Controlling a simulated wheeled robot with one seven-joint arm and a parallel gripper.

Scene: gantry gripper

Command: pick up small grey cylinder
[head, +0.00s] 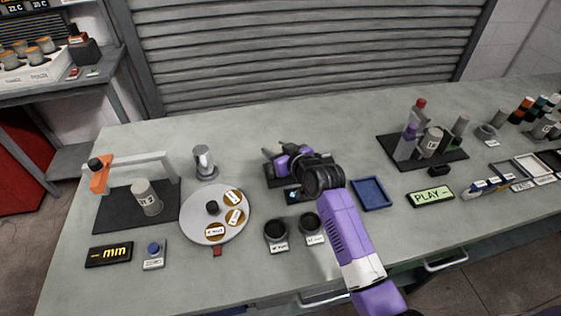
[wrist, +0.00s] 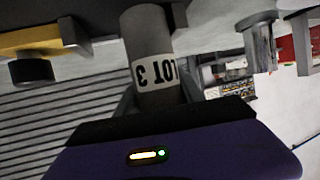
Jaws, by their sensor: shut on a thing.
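A grey cylinder (wrist: 147,40) with a white "LOT 3" label stands between my fingers in the wrist view, which looks upside down. My gripper (wrist: 158,95) is shut on its labelled end. The cylinder's far end reaches a dark surface at the top edge; I cannot tell whether they touch. In the head view my gripper (head: 272,155) is over the middle of the bench, above a black base (head: 283,182). My arm and gripper hide the held cylinder there.
A white round plate (head: 212,222) with labelled discs, a silver dispenser (head: 204,162) and a gantry frame (head: 140,160) are to the left. Two black cups (head: 276,232) are in front. A blue tray (head: 371,194) and a crowded black mat (head: 440,157) are to the right.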

